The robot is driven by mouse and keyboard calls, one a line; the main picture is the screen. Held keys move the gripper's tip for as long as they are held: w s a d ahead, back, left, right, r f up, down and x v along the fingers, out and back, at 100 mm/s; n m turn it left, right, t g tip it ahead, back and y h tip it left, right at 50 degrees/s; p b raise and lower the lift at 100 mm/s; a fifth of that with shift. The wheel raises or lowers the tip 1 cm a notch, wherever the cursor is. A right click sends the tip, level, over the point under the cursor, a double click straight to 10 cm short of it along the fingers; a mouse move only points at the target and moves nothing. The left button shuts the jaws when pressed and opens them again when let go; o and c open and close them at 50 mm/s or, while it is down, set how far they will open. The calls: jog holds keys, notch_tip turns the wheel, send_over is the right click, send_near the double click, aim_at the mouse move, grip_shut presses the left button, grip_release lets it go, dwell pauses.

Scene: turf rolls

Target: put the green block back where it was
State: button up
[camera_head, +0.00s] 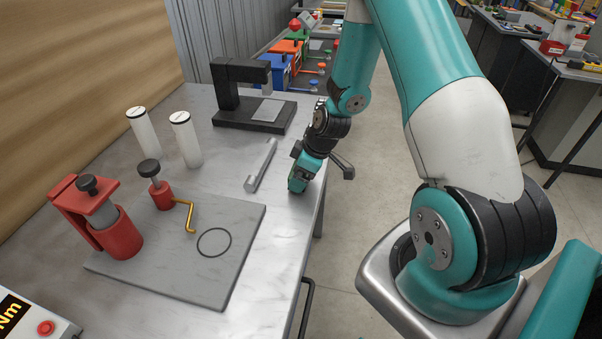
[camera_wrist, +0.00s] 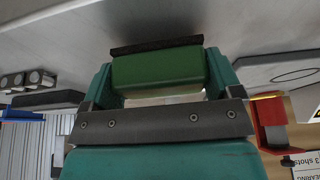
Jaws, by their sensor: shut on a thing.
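The green block (camera_wrist: 158,72) lies crosswise between the two teal fingers of my gripper (camera_wrist: 165,78) in the wrist view, and the gripper is shut on it. In the head view my gripper (camera_head: 299,180) is low over the right edge of the grey table (camera_head: 268,215). The block is mostly hidden there, and I cannot tell whether it touches the table top.
A grey bar (camera_head: 260,166) lies left of my gripper. A black stand (camera_head: 240,98) is behind it. A grey plate (camera_head: 165,268) with a black ring outline (camera_head: 214,257), a red clamp (camera_head: 122,240) and a yellow crank (camera_head: 190,215) is front left. Two white cylinders (camera_head: 186,140) (camera_head: 144,133) stand behind.

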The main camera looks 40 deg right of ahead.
jog(key=shift+f, duration=0.5)
jog(key=shift+f, duration=0.1)
jog(key=o, duration=0.7)
